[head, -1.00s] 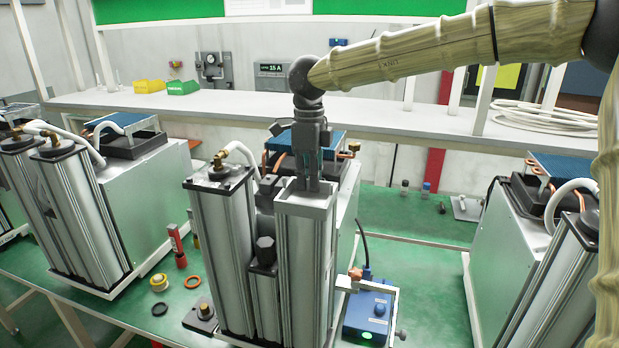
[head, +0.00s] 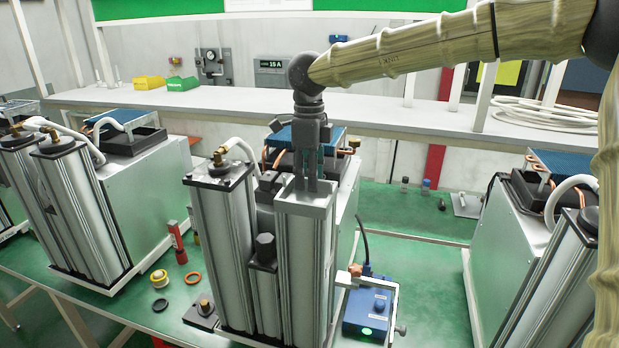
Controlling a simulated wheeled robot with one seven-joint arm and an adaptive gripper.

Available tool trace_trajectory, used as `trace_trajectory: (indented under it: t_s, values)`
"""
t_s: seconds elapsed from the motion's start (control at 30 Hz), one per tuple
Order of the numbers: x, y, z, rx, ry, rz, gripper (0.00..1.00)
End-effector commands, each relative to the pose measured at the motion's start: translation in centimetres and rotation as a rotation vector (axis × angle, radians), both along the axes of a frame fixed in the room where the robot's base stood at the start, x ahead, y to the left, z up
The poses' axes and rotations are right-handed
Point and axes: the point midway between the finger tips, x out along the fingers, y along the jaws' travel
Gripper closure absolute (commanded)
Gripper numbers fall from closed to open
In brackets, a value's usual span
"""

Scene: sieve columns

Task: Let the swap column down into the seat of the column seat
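The swap column (head: 303,265) is a tall silver profiled column with a grey cap, at the right front of the middle machine in the head view. It stands about upright. My gripper (head: 307,190) points straight down at its cap, and its fingers are close together at the cap's middle. It looks shut on the column's top; the exact contact is hidden. The column seat is not clearly visible; the column's lower end runs to the picture's bottom edge, so I cannot tell whether it is seated.
A similar column (head: 223,245) with a brass fitting and hose stands close on the left. A short dark-capped cylinder (head: 265,290) stands between them. A blue box (head: 368,312) in a white bracket sits close on the right.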

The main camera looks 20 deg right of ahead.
Motion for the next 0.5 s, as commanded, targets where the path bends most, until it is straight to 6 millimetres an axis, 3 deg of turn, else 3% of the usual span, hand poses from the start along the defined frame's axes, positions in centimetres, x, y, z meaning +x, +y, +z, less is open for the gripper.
trace_trajectory:
  t_s: [0.5]
  values:
    - [0.3,-0.1,8.7,0.002,-0.004,-0.001,0.68]
